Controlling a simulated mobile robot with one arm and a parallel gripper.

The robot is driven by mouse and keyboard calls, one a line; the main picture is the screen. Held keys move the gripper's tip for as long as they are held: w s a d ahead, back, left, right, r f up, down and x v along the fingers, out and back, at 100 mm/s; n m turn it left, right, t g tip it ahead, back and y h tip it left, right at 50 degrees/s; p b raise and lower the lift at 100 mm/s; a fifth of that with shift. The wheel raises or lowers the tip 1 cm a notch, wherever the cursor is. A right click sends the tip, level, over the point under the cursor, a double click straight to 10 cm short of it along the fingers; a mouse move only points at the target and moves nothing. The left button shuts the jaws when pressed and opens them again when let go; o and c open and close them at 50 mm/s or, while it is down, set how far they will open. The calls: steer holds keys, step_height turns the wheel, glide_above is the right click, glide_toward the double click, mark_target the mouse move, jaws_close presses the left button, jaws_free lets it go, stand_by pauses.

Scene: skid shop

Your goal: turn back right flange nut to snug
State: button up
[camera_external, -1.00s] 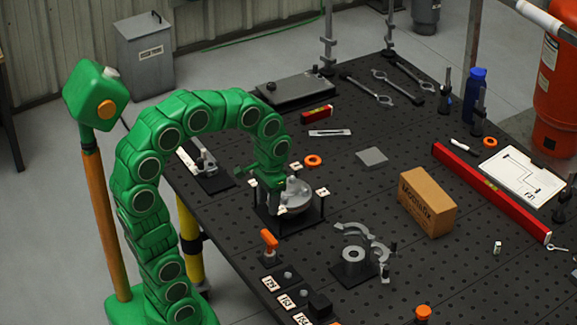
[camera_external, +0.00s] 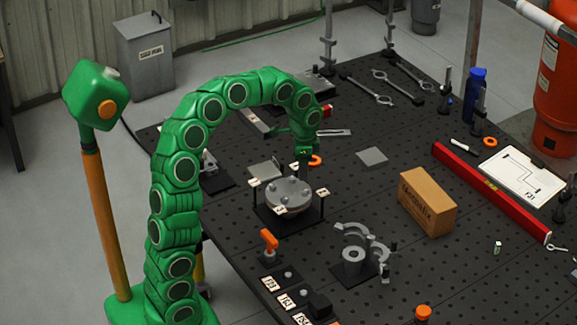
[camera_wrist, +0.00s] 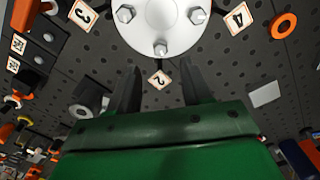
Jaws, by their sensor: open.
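The round grey flange (camera_external: 288,194) sits on a dark square base on the perforated table, with numbered tags around it. Hex nuts show on its top. In the wrist view the flange (camera_wrist: 160,22) fills the top middle, with a near nut (camera_wrist: 160,49), a left nut (camera_wrist: 125,14) and a right nut (camera_wrist: 198,15). Tag 2 (camera_wrist: 158,79) lies by the near nut. My gripper (camera_external: 304,178) points down by the flange's back right edge. In the wrist view its fingers (camera_wrist: 160,72) are apart with no nut between them. I cannot tell its exact height.
An orange ring (camera_external: 315,161) lies behind my gripper, partly hidden. A grey square plate (camera_external: 372,156) lies to the right. A cardboard box (camera_external: 428,203) and a long red level (camera_external: 490,193) stand farther right. A grey post part (camera_external: 354,260) stands in front.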

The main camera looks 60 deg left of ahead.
mark_target(303, 189)
steer(key=shift+f, duration=3.85)
jaws_close()
